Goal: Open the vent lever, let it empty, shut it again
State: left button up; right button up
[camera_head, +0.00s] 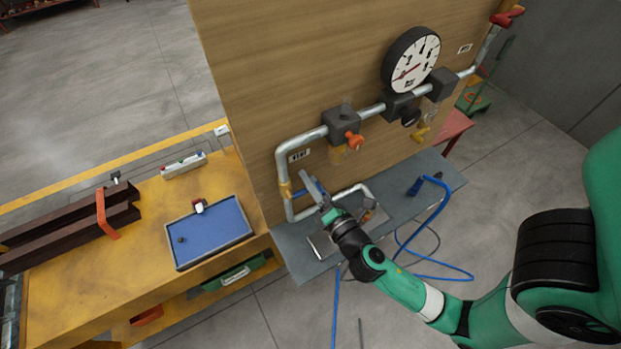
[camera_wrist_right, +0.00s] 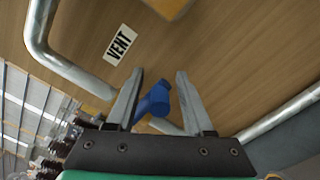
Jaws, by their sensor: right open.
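The blue vent lever (camera_head: 309,187) is on the pipework on the wooden panel, below the label. In the right wrist view, the blue lever (camera_wrist_right: 155,100) lies between my two open fingers. My right gripper (camera_head: 308,206) is open in front of the panel, close to the lever; it also shows in the right wrist view (camera_wrist_right: 160,76). I cannot tell whether a finger touches the lever. The VENT label (camera_wrist_right: 120,44) is on the panel at upper left of the fingers. A round gauge (camera_head: 411,60) with a red needle sits higher on the pipe. My left gripper is out of view.
The metal pipe (camera_head: 283,165) bends down the panel beside my gripper. An orange-red handle (camera_head: 353,141) stands out from the upper pipe. A grey shelf (camera_head: 415,198) lies below with a blue hose (camera_head: 443,202). A blue tray (camera_head: 212,236) lies on the yellow bench at left.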

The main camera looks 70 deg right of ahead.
grip_shut()
jog(key=shift+f, duration=0.2)
dwell(1.1)
